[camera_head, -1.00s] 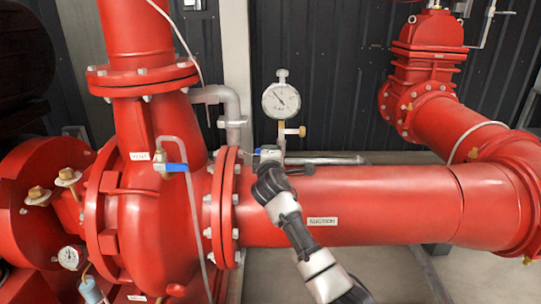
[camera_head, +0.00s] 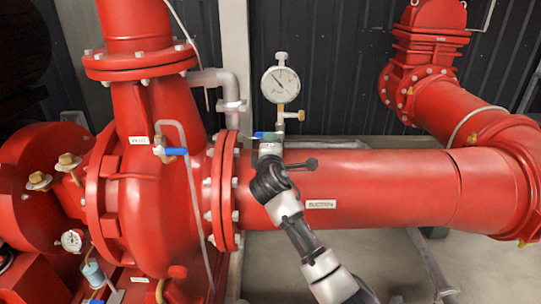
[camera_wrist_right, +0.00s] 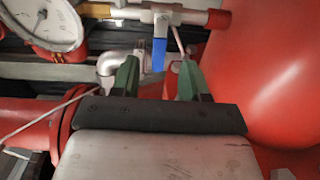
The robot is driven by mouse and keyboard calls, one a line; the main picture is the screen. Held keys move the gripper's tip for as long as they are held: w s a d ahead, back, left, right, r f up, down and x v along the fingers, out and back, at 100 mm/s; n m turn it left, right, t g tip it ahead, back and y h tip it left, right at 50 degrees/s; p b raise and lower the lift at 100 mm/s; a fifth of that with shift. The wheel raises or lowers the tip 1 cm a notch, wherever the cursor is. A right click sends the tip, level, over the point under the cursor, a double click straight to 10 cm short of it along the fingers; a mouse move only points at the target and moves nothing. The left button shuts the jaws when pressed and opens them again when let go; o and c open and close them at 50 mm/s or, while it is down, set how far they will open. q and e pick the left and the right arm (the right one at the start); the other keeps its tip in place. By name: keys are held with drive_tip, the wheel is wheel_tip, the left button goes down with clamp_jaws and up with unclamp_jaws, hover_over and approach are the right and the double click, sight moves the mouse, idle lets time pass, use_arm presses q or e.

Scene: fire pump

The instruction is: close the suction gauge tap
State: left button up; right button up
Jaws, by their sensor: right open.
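The suction gauge (camera_head: 280,84), a white round dial, stands on a thin stem above the red suction pipe in the head view. It also shows at the upper left of the right wrist view (camera_wrist_right: 42,22). The tap's blue handle (camera_wrist_right: 159,54) hangs down from the metal fitting below the gauge. My right gripper (camera_head: 267,136) is at the tap, in front of the stem. Its green fingers (camera_wrist_right: 156,75) are open and apart, with the blue handle seen between them, just beyond the tips. Contact cannot be told. My left gripper is not in view.
The red suction pipe (camera_head: 390,186) runs right below the tap. The red pump casing (camera_head: 140,210) and its bolted flange stand on the left. Another blue-handled valve (camera_head: 172,152) is on the casing. A grey elbow pipe (camera_head: 218,82) rises left of the gauge.

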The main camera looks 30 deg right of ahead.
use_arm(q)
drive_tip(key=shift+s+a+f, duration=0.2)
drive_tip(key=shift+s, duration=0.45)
use_arm(e)
drive_tip(key=v, duration=0.6)
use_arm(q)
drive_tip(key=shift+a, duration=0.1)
